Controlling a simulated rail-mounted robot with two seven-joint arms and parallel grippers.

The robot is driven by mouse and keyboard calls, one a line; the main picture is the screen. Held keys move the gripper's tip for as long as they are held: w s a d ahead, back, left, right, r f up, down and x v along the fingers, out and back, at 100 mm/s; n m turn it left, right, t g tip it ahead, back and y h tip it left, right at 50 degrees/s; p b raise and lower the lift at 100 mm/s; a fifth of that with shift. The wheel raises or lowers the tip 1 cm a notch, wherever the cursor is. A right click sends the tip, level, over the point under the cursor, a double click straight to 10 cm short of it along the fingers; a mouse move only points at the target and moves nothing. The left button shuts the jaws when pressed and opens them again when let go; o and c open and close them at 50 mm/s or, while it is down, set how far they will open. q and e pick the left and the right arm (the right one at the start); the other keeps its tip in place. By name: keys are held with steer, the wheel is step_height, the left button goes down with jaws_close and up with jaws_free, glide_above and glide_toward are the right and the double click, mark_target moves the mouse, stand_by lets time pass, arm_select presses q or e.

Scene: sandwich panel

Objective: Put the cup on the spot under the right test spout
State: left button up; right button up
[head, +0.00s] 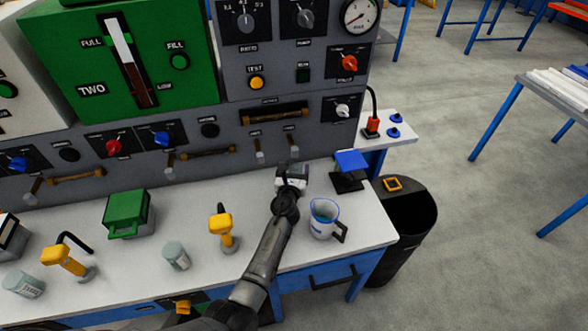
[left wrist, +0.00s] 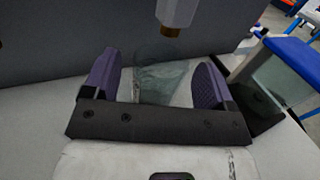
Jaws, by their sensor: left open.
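A clear, see-through cup (left wrist: 160,82) stands between the two purple fingers of my left gripper (left wrist: 163,82) in the left wrist view. A pale spout with a brown tip (left wrist: 178,18) hangs above and slightly right of the cup's middle. The fingers are open, one on each side of the cup; I cannot tell whether either touches it. In the head view my left gripper (head: 292,178) is at the panel's foot, below the right one of two small spouts (head: 292,148). The left spout (head: 258,150) is beside it. The gripper mostly hides the cup there. My right gripper is not in view.
A jug with a dark handle (head: 322,218) stands right of my left forearm. A blue-topped stand (head: 350,165) is close right of the gripper. A yellow tool (head: 221,226) and grey jar (head: 175,256) are left. A black bin (head: 408,225) stands past the table's right edge.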

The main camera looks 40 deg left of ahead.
arm_select(q)
steer(key=p+v, duration=0.2)
steer(key=v, duration=0.8)
steer(key=shift+p, duration=0.35)
steer(key=shift+v, duration=0.9)
